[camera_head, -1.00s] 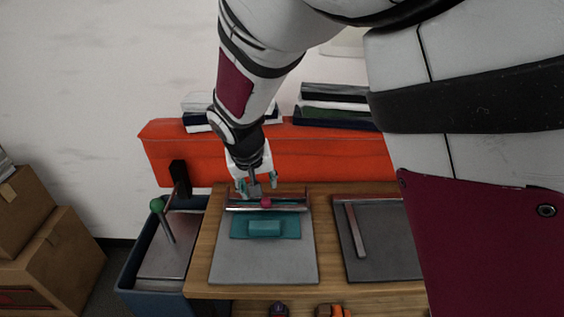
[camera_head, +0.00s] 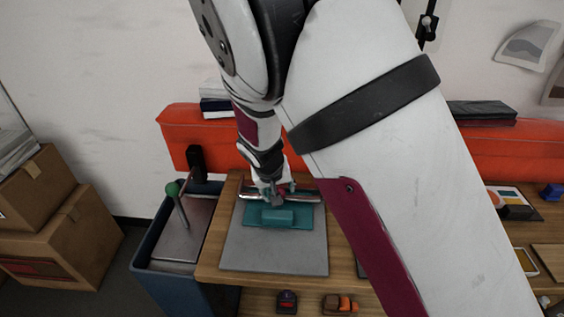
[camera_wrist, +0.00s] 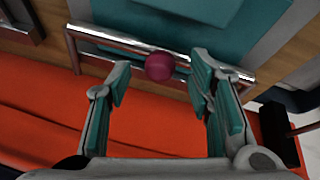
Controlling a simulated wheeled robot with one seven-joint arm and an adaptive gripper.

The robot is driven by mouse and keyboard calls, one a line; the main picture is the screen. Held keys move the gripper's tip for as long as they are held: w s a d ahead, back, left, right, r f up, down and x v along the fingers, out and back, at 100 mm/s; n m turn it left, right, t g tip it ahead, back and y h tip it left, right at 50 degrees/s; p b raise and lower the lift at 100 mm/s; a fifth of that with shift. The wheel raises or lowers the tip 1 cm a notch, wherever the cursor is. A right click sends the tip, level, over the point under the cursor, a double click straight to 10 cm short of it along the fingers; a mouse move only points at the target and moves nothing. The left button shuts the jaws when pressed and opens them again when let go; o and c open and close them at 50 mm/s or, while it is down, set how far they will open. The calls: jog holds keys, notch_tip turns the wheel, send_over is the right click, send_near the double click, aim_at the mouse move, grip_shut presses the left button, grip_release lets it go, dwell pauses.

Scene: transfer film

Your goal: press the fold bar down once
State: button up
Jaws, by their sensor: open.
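The fold bar (camera_head: 308,197) is a shiny metal bar across the back of a grey plate; it also shows in the wrist view (camera_wrist: 120,42). A maroon knob (camera_wrist: 159,66) sits at its middle. My gripper (camera_head: 276,190) is right at the knob in the head view and partly hides it. In the wrist view my open gripper (camera_wrist: 161,64) has one teal-padded finger on each side of the knob, with gaps visible. I cannot tell whether anything touches it. A teal sheet (camera_head: 255,218) with a raised teal block (camera_head: 278,217) lies before the bar.
The grey plate (camera_head: 270,255) lies on a wooden bench (camera_head: 212,262). A blue bin (camera_head: 160,285) with a green-knobbed lever (camera_head: 172,189) stands left. An orange-red panel (camera_head: 185,133) runs behind. My arm hides much of the right side.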

jog(key=shift+x, duration=0.9)
grip_shut()
jog(key=shift+w+r+p, duration=0.3)
jog(key=shift+r, duration=0.25)
grip_release()
jog(key=shift+s, duration=0.1)
